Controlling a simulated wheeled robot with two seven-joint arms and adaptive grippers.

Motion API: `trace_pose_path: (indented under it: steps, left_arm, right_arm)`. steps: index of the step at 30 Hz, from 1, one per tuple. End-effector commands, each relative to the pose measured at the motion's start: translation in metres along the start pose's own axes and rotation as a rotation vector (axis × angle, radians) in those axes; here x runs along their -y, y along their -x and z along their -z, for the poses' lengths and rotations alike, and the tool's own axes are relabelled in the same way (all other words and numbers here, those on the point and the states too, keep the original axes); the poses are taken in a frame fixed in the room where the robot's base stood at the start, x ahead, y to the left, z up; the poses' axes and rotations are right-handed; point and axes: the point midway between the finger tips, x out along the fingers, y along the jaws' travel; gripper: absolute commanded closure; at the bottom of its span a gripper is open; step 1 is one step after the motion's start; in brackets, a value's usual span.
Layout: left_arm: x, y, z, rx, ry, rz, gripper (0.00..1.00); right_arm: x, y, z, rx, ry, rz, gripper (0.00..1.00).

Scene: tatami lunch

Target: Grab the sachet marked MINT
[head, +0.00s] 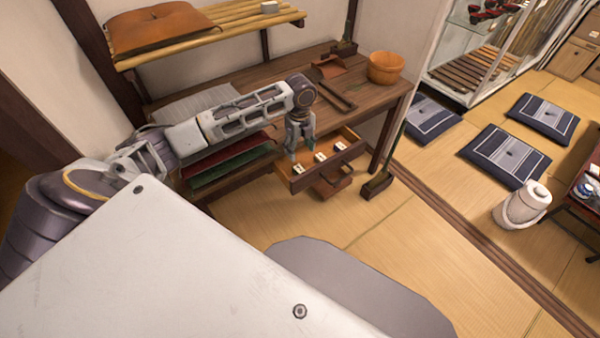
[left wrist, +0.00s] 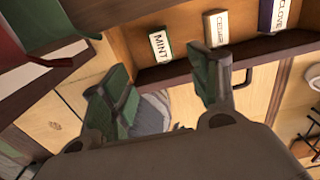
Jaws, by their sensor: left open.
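The sachet marked MINT (left wrist: 159,46) stands in the open wooden drawer (left wrist: 175,76), its white label facing up in the left wrist view. In the same drawer, to its right in that view, are a sachet that seems to read CEDAR (left wrist: 217,28) and one marked CLOVE (left wrist: 272,14). In the head view the drawer (head: 322,172) holds three small white-labelled sachets, too small to read there. My left gripper (left wrist: 170,88) is open and empty, its green-padded fingers apart beside the drawer's edge near MINT. It also shows in the head view (head: 301,153). My right gripper is not in view.
The drawer belongs to a wooden desk (head: 375,100) carrying a wooden tub (head: 385,67). Red and green folders (head: 222,165) lie on a shelf left of the drawer. A handled brush-like tool (head: 378,186) stands right of the drawer. Tatami floor in front is clear.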

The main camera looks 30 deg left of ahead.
Motion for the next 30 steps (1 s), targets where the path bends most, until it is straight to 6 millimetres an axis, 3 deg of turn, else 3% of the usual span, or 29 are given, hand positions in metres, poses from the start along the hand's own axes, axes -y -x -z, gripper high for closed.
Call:
trace_pose_path:
  steps: [15, 30]
  left_arm:
    - [0.000, -0.065, 0.001, -0.001, 0.001, -0.001, 0.39]
    - [0.000, -0.071, 0.001, 0.000, 0.000, 0.000, 0.39]
  right_arm:
    - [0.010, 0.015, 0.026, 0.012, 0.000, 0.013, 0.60]
    - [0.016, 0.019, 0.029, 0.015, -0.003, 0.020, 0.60]
